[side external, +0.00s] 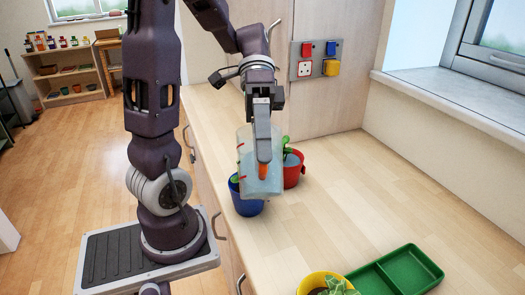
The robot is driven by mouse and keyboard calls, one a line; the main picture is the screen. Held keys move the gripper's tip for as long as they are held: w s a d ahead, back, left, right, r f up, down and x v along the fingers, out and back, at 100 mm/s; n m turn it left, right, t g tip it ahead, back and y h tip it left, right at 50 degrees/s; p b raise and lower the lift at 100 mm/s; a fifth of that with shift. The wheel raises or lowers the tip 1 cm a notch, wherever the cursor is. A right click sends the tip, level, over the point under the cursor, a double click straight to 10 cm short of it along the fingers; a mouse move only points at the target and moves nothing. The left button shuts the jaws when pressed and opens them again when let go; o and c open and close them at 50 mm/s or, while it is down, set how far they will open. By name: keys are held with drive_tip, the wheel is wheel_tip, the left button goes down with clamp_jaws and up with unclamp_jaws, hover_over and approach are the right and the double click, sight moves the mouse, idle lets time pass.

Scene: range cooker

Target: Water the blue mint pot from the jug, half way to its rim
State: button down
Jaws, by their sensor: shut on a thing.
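My gripper (263,160) is shut on a clear jug (274,184) with red marks on its side. Pale blue water shows in the lower part of the jug, which looks close to upright. The blue pot (247,208) stands on the worktop just below and left of the jug in the picture. A bit of green leaf shows at its left rim. The jug covers most of the pot's opening, so I cannot see any water level inside. Whether the jug touches the pot I cannot tell.
A red pot (294,175) with a green plant stands close behind the jug. A yellow pot (313,281) with a succulent and a green divided tray (408,262) are at the front. The wooden worktop (390,190) is clear to the right. A wall socket panel (304,70) is behind.

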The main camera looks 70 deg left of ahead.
drive_tip(key=shift+a, duration=0.1)
drive_tip(key=shift+w+a+r+h, duration=0.15)
drive_tip(key=shift+a+h, duration=0.1)
drive_tip(key=shift+h, duration=0.35)
idle(0.6)
drive_tip(key=shift+w+a+g+h, duration=0.1)
drive_tip(key=shift+a+g+h, duration=0.3)
drive_tip(key=shift+h, duration=0.2)
idle(0.9)
